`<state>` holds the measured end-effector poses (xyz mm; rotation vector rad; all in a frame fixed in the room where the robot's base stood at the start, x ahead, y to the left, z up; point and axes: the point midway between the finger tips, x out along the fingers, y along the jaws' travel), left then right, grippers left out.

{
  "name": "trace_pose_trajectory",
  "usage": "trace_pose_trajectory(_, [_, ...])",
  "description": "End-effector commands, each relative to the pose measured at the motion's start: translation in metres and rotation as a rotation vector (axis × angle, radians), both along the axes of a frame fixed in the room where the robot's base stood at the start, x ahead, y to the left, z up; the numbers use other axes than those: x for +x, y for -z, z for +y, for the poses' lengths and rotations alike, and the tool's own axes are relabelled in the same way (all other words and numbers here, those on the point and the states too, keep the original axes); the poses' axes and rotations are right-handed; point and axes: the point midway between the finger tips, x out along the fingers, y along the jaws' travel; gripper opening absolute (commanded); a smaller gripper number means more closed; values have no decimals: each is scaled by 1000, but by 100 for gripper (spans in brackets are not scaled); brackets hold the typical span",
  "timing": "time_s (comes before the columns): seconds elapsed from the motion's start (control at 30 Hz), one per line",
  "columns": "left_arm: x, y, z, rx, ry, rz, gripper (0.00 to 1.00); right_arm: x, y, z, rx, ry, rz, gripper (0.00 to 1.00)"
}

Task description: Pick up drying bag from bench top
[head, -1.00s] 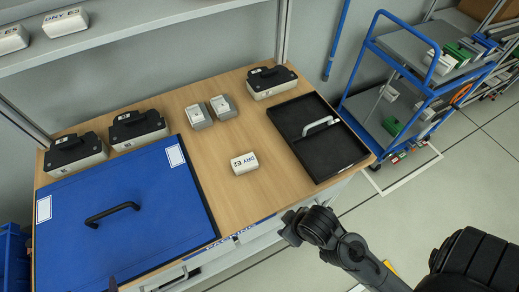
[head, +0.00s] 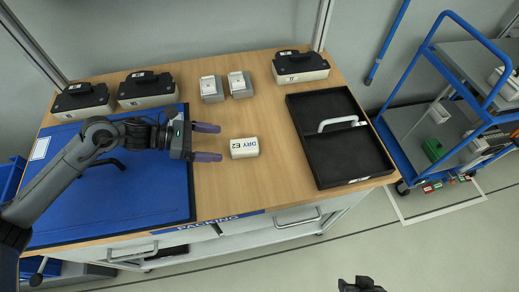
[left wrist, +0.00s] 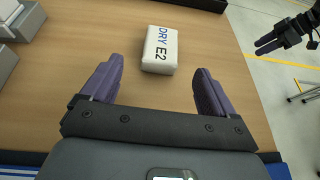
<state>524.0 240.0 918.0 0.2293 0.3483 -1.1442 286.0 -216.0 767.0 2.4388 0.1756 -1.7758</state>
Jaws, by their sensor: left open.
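The drying bag is a small white block marked "DRY E2" (head: 244,148), lying on the wooden bench top (head: 230,190). My left gripper (head: 207,142) is open and empty just to the left of the bag, its purple fingers pointing at it. In the left wrist view the bag (left wrist: 160,50) lies ahead of the open fingers (left wrist: 157,85), roughly between their lines and apart from them. My right gripper (head: 360,285) shows only in part at the bottom edge of the head view; it also shows at the upper right of the left wrist view (left wrist: 268,45).
A black tray with a pale handle (head: 335,165) lies to the right. Black-topped cases (head: 300,68) and small grey boxes (head: 240,84) stand along the back. A blue cart (head: 445,60) stands at the right.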

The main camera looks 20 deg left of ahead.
Motion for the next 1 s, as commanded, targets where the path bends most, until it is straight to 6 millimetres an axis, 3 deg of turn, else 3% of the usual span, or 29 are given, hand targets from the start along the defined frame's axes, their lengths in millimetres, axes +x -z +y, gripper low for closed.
trace_pose_trajectory(0.2, [11,11,-27,-3,3,0,88,1,1,0,1,1,-3,43])
trace_pose_trajectory(0.53, [18,18,-46,-3,4,0,88,1,3,-1,-5,-2,-4,43])
trace_pose_trajectory(0.8, [31,29,-76,-4,2,2,88,1,7,-3,-10,-5,-3,43])
trace_pose_trajectory(1.0, [34,32,-84,-1,2,-1,88,1,8,-3,-10,-5,-2,43])
